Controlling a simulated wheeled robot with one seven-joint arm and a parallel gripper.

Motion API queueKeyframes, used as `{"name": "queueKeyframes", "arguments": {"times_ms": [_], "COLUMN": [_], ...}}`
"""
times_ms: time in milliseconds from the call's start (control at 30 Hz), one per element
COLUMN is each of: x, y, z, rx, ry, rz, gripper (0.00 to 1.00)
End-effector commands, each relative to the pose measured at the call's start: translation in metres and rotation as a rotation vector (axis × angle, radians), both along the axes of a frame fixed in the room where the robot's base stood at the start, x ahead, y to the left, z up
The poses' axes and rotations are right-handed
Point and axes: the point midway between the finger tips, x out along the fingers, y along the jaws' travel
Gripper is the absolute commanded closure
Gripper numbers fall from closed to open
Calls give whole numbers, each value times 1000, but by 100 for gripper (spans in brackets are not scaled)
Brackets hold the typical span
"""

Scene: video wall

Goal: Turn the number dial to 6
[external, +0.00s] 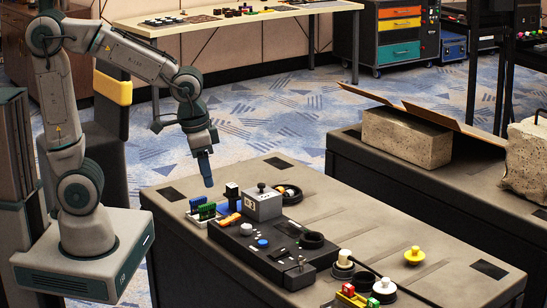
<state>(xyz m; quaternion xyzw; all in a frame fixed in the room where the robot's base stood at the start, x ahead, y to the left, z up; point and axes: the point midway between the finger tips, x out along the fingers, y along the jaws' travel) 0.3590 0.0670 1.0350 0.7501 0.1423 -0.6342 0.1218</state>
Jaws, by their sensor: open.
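My gripper (207,172) hangs from my arm above the far left part of the table, pointing down. It is open and seen nearly edge-on, with nothing visible between the fingers. It is apart from everything on the table. A dark control panel (236,247) lies below and to the right of it, carrying a white knob (246,229), a blue knob (262,243) and a black round part (312,240). A grey box (263,206) with a dark knob on top and a small light label stands at the panel's far side. I cannot tell which part is the number dial, or read its setting.
Green and blue blocks (203,211) and an orange piece (230,219) crowd the panel's left end. A black ring (288,193) lies behind the grey box. A yellow knob (414,255) and other small parts stand at the right.

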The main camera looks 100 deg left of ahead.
Motion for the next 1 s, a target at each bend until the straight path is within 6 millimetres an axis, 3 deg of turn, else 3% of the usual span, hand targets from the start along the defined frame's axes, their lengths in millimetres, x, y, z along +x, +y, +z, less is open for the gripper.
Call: {"name": "queueKeyframes", "arguments": {"times_ms": [233,400,500,700,867,1000], "x": [42,55,57,57,57,56], "y": [85,143,168,191,191,191], "z": [-31,-59,-73,-87,-101,-128], "rx": [-44,-80,-97,-113,-115,-115], "ry": [71,105,118,128,130,134], "rz": [348,560,651,732,737,735], "gripper": [50,50,50,50,50,50]}}
